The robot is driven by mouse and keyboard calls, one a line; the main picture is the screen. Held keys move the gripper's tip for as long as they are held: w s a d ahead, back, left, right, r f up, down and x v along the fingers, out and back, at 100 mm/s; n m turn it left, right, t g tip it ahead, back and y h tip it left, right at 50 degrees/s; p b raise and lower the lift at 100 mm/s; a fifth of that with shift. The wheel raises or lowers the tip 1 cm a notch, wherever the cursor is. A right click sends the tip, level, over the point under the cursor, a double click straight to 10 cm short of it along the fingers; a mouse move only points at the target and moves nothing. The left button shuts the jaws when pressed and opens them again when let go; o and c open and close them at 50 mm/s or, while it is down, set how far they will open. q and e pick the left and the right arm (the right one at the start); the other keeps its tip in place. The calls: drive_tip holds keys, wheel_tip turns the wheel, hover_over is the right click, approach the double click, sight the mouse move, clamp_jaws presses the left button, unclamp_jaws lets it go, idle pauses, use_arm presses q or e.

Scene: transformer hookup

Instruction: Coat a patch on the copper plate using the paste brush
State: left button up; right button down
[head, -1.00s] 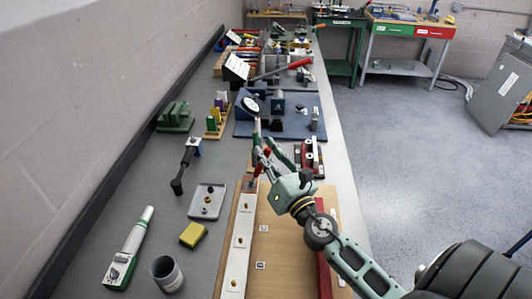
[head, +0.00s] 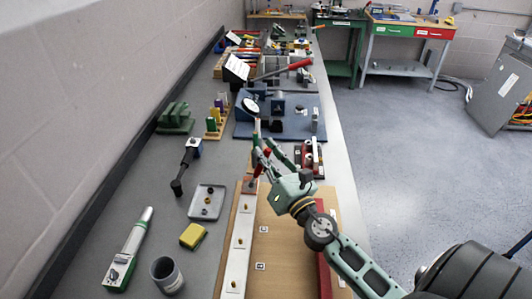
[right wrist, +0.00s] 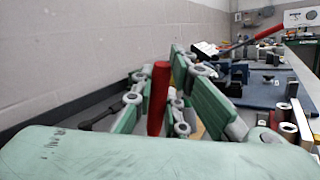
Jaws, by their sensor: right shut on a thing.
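My right gripper (head: 264,150) is shut on a red-handled tool, which I take to be the paste brush (right wrist: 158,98). The red handle stands upright between the green fingers in the right wrist view. In the head view the fingers cover much of the brush, and I cannot make out its bristles. A small copper-coloured plate (head: 250,186) lies at the far end of a white strip on a wooden board, just below the gripper in the picture. I cannot tell whether the brush touches it. My left gripper is not in view.
The wooden board (head: 283,255) has a red bar along its right side. To its left are a grey tray (head: 207,190), a yellow block (head: 193,235), a grey cup (head: 166,272) and a white-and-green device (head: 130,250). Blue fixtures stand beyond the gripper.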

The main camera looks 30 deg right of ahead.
drive_tip(key=shift+w+d+f, duration=0.1)
drive_tip(key=shift+w+d, duration=0.35)
drive_tip(key=shift+w, duration=0.15)
drive_tip(key=shift+a, duration=0.1)
drive_tip(key=shift+s+a, duration=0.45)
drive_tip(key=shift+s, duration=0.2)
drive_tip(key=r+p, duration=0.1)
drive_tip(key=w+r+p, duration=0.1)
drive_tip(key=d+r+p, duration=0.1)
drive_tip(key=r, duration=0.1)
drive_tip(key=shift+w+r+p, duration=0.1)
drive_tip(key=shift+w+p, duration=0.1)
drive_tip(key=shift+p, duration=0.2)
idle(0.3)
idle(0.7)
